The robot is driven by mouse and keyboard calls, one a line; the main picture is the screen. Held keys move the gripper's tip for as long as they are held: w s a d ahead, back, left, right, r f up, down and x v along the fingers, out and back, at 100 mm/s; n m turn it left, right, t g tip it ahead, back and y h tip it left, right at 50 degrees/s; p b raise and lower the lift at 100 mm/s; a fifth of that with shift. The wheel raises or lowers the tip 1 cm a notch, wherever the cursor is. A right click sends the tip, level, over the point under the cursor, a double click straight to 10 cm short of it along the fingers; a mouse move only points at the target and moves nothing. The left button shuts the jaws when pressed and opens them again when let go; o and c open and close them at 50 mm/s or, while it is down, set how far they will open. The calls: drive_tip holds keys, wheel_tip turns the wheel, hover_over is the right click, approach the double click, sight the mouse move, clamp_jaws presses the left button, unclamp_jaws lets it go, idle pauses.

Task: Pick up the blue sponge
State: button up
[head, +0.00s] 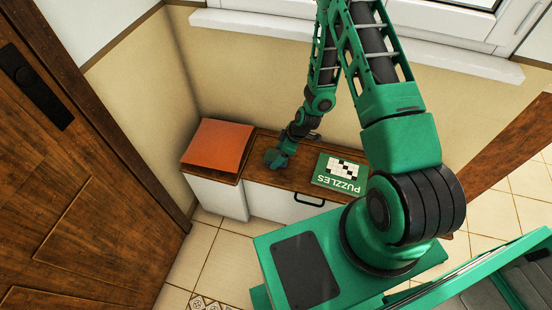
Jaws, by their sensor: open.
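My gripper (274,160) hangs low over the wooden top of a white cabinet (262,178), between an orange cushion-like square and a puzzle book. It is open; its fingertips are small in the picture. I cannot make out a blue sponge apart from the gripper; it may be hidden under or behind it. Whether the fingers touch anything is too small to tell.
The orange square (218,145) lies left of my gripper, and the green puzzle book (341,174) lies right of it. A wall and window sill (260,28) stand behind. A brown wooden door (90,190) is at left. Tiled floor (215,255) shows in front.

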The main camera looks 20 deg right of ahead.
drive_tip(key=shift+f, duration=0.25)
idle(0.4)
drive_tip(key=c, duration=1.1)
